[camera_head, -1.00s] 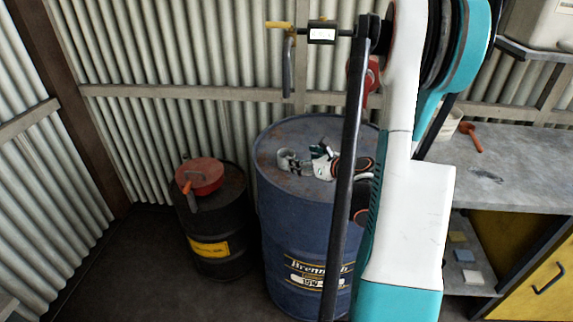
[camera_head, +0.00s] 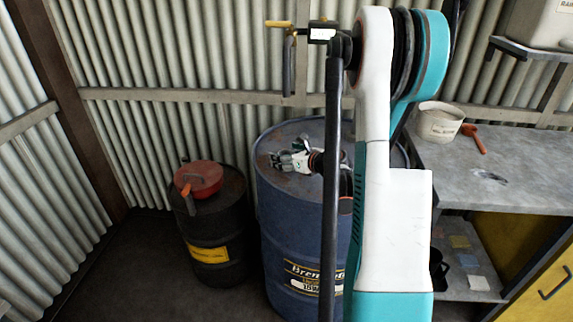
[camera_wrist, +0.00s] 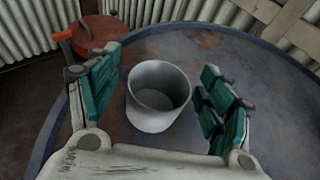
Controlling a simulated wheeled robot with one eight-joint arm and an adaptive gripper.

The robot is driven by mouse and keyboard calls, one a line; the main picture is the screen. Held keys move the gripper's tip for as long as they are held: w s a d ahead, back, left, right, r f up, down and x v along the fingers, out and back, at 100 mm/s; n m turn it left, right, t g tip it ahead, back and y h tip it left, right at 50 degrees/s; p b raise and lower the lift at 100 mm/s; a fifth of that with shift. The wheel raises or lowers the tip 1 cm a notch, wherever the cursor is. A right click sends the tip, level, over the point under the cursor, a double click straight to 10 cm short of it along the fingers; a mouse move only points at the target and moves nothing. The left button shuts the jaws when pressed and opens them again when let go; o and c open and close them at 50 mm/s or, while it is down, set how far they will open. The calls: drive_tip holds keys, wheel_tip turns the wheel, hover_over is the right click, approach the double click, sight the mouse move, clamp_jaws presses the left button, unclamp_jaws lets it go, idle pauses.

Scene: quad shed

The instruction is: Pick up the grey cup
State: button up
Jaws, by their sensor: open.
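The grey cup (camera_wrist: 158,98) stands upright on top of the blue drum (camera_wrist: 135,55) in the wrist view, its open mouth showing an empty inside. My gripper (camera_wrist: 160,72) is open, with one teal-padded finger on each side of the cup. Gaps show between the cup and both fingers, wider on the right. In the head view my gripper (camera_head: 286,160) is low over the top of the blue drum (camera_head: 300,225). There I cannot clearly tell the cup apart from the gripper.
A black drum (camera_head: 222,225) with a red pan-like container (camera_head: 203,178) on it stands left of the blue drum. A workbench (camera_head: 520,175) is at the right, with a pale bucket (camera_head: 440,122) and an orange-handled tool (camera_head: 474,138). Corrugated walls close off the back and left.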

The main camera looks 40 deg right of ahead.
drive_tip(key=c, duration=1.2)
drive_tip(key=shift+o, duration=0.2)
drive_tip(key=shift+r, duration=0.1)
